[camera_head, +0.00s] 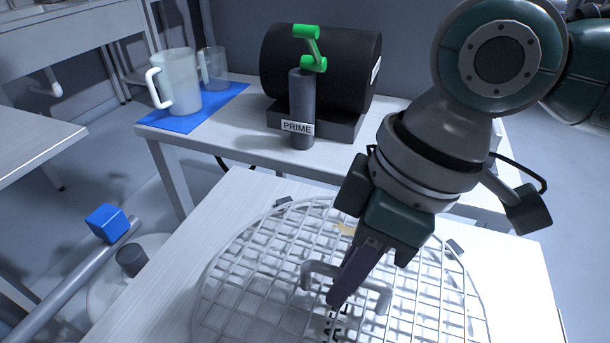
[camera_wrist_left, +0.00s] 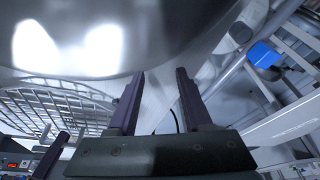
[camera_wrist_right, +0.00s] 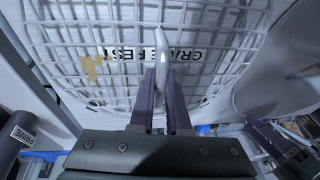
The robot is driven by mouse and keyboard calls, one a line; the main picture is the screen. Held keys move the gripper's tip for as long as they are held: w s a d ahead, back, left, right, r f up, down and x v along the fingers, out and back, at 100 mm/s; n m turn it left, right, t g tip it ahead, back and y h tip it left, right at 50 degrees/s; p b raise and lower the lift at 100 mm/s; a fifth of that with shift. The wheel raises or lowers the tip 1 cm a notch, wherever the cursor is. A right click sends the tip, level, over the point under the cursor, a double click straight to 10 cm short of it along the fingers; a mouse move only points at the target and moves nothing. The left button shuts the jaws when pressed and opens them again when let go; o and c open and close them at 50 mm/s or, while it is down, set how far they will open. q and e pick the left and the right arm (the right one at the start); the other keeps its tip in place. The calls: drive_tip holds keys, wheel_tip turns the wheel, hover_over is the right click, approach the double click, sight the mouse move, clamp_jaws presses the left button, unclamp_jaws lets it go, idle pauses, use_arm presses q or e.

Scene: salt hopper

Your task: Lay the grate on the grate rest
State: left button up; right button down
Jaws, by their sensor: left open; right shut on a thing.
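The grate (camera_head: 222,262) is a round white wire mesh with a raised bar handle (camera_head: 380,300). My right gripper (camera_head: 338,298) is shut on the handle; the right wrist view shows the handle (camera_wrist_right: 162,45) between its fingers. The grate is over the pale table top of the grate rest (camera_head: 185,245). The "GRATE REST" label (camera_wrist_right: 125,53) shows through the mesh in the right wrist view. I cannot tell whether the grate touches the top. My left gripper (camera_wrist_left: 160,95) is open and empty, outside the head view, below a large shiny metal surface.
Behind stands a table with a black drum (camera_head: 315,60), a dark "PRIME" post (camera_head: 302,100) with a green crank (camera_head: 312,48), and a jug (camera_head: 178,80) on a blue mat (camera_head: 200,118). A blue cube (camera_head: 107,222) on a grey bar is at the left. Small dark blocks (camera_head: 455,247) stand near the grate's rim.

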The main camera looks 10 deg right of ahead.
drive_tip(key=shift+f+b, duration=0.3)
drive_tip(key=shift+f, duration=0.45)
idle(0.3)
drive_tip(key=c, duration=0.8)
unclamp_jaws()
